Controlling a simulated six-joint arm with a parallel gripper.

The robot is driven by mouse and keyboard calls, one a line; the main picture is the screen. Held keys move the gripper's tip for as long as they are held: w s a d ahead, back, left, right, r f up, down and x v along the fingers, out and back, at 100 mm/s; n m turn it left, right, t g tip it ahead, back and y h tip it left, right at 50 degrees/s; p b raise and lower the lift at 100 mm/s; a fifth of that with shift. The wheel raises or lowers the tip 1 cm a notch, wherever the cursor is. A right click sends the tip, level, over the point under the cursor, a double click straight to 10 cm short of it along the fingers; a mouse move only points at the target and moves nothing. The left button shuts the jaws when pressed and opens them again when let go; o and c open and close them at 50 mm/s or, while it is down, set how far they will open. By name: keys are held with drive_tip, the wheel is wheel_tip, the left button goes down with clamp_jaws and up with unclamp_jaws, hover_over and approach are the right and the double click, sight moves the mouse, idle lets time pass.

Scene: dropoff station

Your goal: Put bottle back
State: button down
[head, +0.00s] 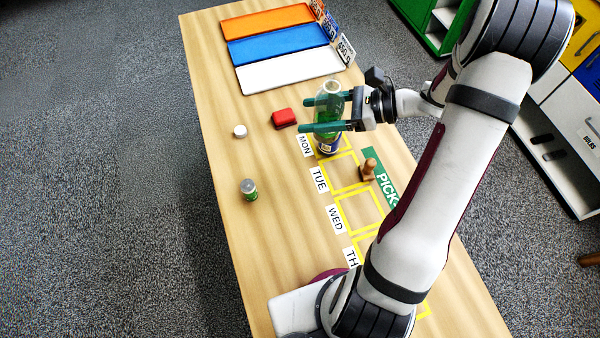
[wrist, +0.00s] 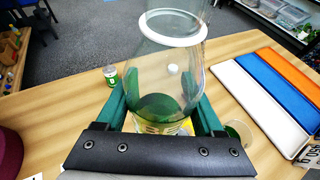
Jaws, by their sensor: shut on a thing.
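A clear bottle with green contents and a dark label (head: 328,103) stands upright at the yellow square marked MON. My gripper (head: 312,127) is shut around its body, with a green finger on each side. In the wrist view the bottle (wrist: 168,60) fills the middle, with its pale neck ring at the top and the green fingers of my gripper (wrist: 160,105) on both sides. I cannot tell whether the bottle's base touches the table.
Orange (head: 265,20), blue (head: 277,42) and white (head: 288,70) trays lie at the far end. A red block (head: 284,118), a white round piece (head: 240,131) and a small green jar (head: 249,189) stand left of the bottle. A wooden stamp-like piece (head: 368,168) stands by TUE.

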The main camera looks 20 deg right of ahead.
drive_tip(key=s+d+n+g+y, duration=0.1)
drive_tip(key=s+d+n+g, duration=0.25)
drive_tip(key=s, duration=0.65)
drive_tip(key=shift+n+g, duration=0.35)
drive_tip(key=shift+g, duration=0.1)
drive_tip(key=w+a+f, duration=0.2)
drive_tip(key=a+f, duration=0.1)
drive_tip(key=f, duration=0.1)
drive_tip(key=w+a+f, duration=0.2)
drive_tip(key=a+f, duration=0.1)
drive_tip(key=a, duration=0.1)
drive_tip(key=w+a+f, duration=0.2)
drive_tip(key=a+f, duration=0.2)
drive_tip(key=shift+f, duration=0.35)
drive_tip(key=shift+f, duration=0.1)
unclamp_jaws()
